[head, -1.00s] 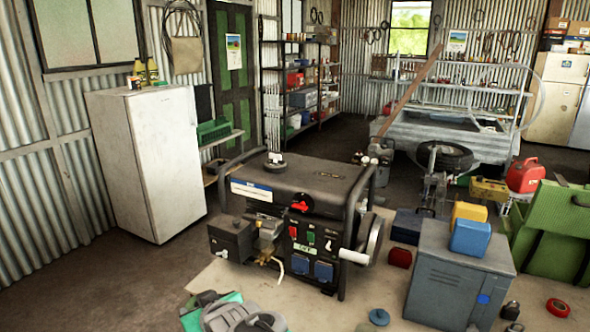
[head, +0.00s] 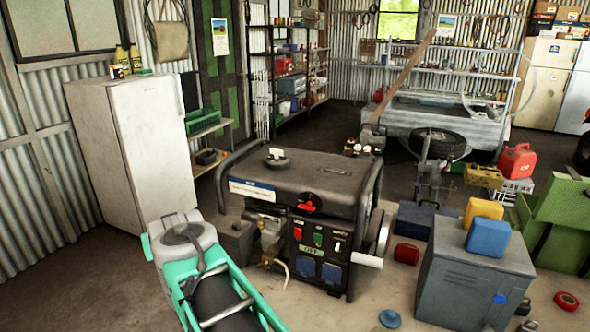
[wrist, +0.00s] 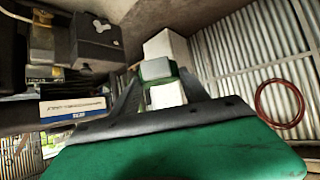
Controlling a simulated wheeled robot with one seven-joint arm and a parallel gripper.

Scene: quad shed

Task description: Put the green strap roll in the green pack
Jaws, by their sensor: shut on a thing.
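In the wrist view my gripper (wrist: 160,92) has its two dark fingers closed on a small green thing with pale grey faces, which I take to be the green strap roll (wrist: 157,70). The roll sits between the fingertips, and its lower part is partly hidden. In the head view my arm crosses the lower left, and neither the gripper nor the roll can be made out. A large green object with dark strips (head: 562,215), possibly the green pack, stands at the right edge of the head view, well away from my arm. I cannot tell its opening.
A black generator (head: 300,190) stands in the middle, close to my arm. A white fridge (head: 135,150) is at left. A grey cabinet (head: 465,285) with yellow and blue cans on top stands before the green object. A red fuel can (head: 517,161) is behind.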

